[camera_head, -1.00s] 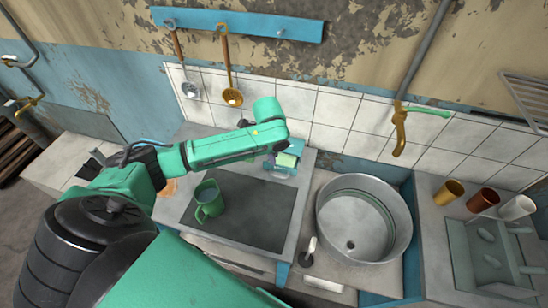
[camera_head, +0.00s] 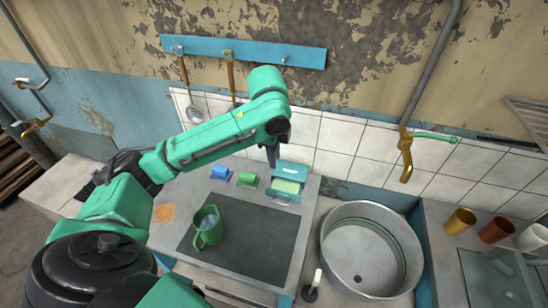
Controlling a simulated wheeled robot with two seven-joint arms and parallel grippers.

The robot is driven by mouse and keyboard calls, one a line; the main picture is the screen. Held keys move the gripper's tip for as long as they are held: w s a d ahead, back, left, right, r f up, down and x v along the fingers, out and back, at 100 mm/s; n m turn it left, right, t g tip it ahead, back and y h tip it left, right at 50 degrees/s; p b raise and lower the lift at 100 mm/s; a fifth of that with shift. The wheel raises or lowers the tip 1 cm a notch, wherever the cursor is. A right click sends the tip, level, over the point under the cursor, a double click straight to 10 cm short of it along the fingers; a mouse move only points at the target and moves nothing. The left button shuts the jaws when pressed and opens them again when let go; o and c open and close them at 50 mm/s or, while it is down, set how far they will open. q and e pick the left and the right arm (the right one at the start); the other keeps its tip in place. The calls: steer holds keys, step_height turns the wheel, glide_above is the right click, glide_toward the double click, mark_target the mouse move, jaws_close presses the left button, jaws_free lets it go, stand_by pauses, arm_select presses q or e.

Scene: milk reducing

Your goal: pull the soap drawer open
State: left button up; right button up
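The teal soap box (camera_head: 293,171) stands on the counter against the tiled wall. Its drawer (camera_head: 283,196) is on the near side, and pale green soap (camera_head: 287,187) shows in it, so the drawer looks at least partly out. My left gripper (camera_head: 272,156) hangs from the raised arm with its dark fingers pointing down, just behind and left of the soap box. It appears apart from the drawer front. The fingers are small and overlap, so their opening is unclear. My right gripper is not in view.
A green mug (camera_head: 208,228) stands on the dark mat (camera_head: 262,245). A round metal basin (camera_head: 371,255) is at the right. Ladles hang on the wall.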

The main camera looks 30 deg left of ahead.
arm_select(q)
steer(key=shift+r, duration=0.3)
steer(key=shift+f, duration=0.1)
steer(key=g+b, duration=0.2)
steer(key=b, duration=1.8)
glide_above(280, 199)
steer(key=s+d, duration=0.2)
step_height(280, 199, down, 17)
steer(key=shift+h, duration=0.3)
steer(key=f, duration=0.4)
steer(key=f+p, duration=0.1)
steer(key=f, duration=0.8)
steer(key=shift+s+a+f, duration=0.2)
steer(key=shift+s+f, duration=0.1)
steer(key=shift+f, duration=0.1)
jaws_close()
steer(key=shift+r, duration=0.1)
